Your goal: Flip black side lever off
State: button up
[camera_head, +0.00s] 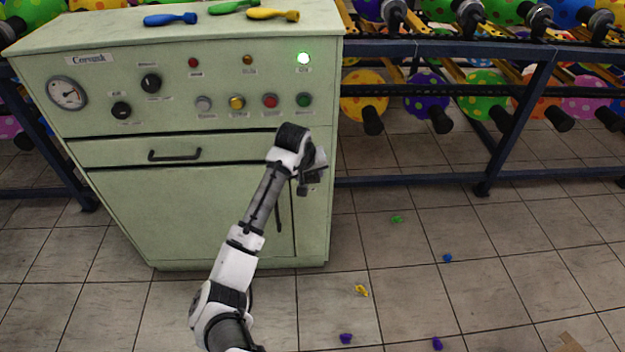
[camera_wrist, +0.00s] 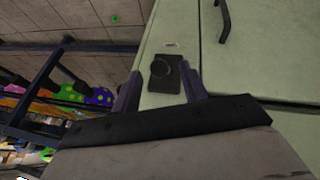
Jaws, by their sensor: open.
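The black side lever (camera_wrist: 165,76) shows in the wrist view as a dark square plate with a rounded knob, on a narrow strip of the green cabinet (camera_wrist: 150,98). A small white label sits just above it in that view. My gripper (camera_wrist: 158,84) is open, with one finger on each side of the lever in the picture. Contact cannot be told. In the head view my gripper (camera_head: 313,178) is at the right edge of the cabinet (camera_head: 190,215), and the lever cannot be made out clearly there. The lever's on or off position is not clear.
A blue rack (camera_head: 430,180) with colourful balloons stands right.

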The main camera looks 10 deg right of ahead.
jog(key=x, duration=0.5)
grip_shut()
dwell(0.3)
